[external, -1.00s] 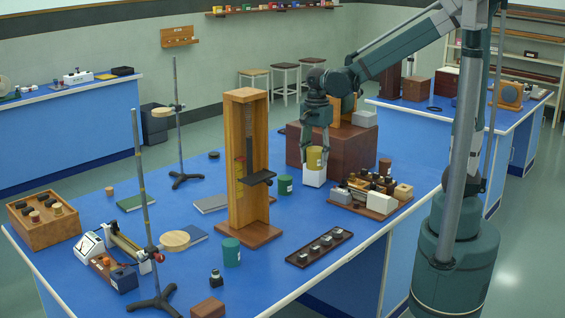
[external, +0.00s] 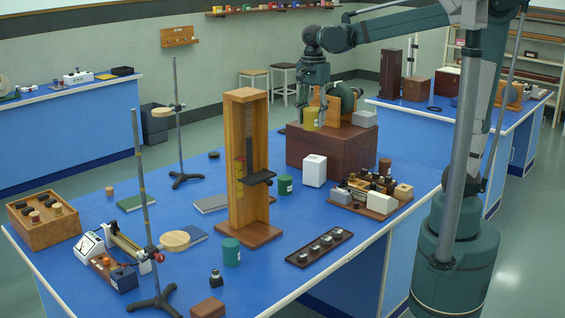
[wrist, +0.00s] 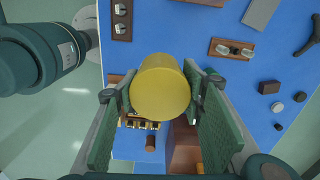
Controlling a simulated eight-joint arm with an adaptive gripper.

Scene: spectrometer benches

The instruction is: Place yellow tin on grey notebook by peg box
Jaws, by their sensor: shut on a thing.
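My gripper (external: 312,110) is shut on the yellow tin (external: 311,118) and holds it in the air, in front of the brown wooden chest. The wrist view shows the yellow tin (wrist: 160,88) between the two green finger pads. A grey notebook (external: 211,203) lies flat on the blue bench, left of the tall wooden stand, with nothing on it. A blue-grey notebook (external: 196,235) lies nearer, partly under a round wooden disc. A green notebook (external: 136,203) lies farther left. An open wooden box with pegs (external: 44,238), likely the peg box, stands at the bench's left end.
A tall wooden stand (external: 245,165) rises mid-bench, between the tin and the grey notebook. Thin rod stands (external: 140,190) rise to its left. A white block (external: 314,170) stands below the tin. The brown chest (external: 330,150) is behind. Bench around the grey notebook is mostly clear.

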